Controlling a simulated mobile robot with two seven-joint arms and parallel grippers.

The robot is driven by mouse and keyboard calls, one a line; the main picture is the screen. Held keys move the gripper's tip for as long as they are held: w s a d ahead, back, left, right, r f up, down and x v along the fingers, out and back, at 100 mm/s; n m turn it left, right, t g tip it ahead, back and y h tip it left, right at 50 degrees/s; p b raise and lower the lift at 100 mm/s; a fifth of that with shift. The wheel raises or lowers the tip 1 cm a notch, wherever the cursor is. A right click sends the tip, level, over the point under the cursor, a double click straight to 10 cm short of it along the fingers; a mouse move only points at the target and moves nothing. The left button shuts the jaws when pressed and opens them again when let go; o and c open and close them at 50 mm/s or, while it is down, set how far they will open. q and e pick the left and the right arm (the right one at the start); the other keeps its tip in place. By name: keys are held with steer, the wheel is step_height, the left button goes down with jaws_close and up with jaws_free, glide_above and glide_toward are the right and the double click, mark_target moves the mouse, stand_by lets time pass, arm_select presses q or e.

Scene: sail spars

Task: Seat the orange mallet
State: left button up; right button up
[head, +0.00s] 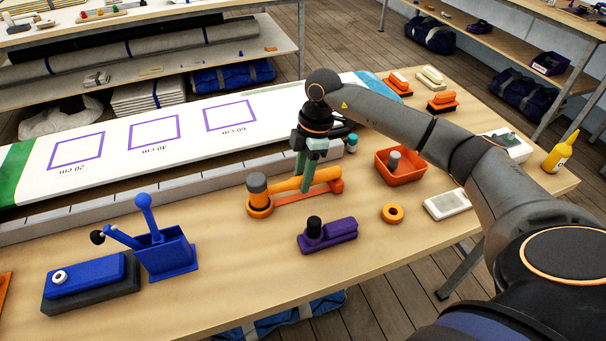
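The orange mallet (284,185) has a thick handle and a grey-topped head (257,183) at its left end. It is over a low orange holder (290,199) on the workbench, with the head above the holder's round left end. I cannot tell whether the mallet rests fully in it or is slightly raised. My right gripper (304,180) points down with its green fingers on either side of the handle, shut on it. The fingers partly hide the handle. My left gripper is not in view.
A purple block (328,236) with a black knob is in front. An orange ring (392,213) and orange bin (412,180) lie to the right. A blue holder (172,256) stands to the left. A long white board (110,155) lies behind. Bare bench shows in front.

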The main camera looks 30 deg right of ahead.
steer(key=o, duration=0.5)
steer(key=v, duration=1.2)
steer(key=shift+r+b, duration=0.3)
steer(key=shift+b, duration=0.05)
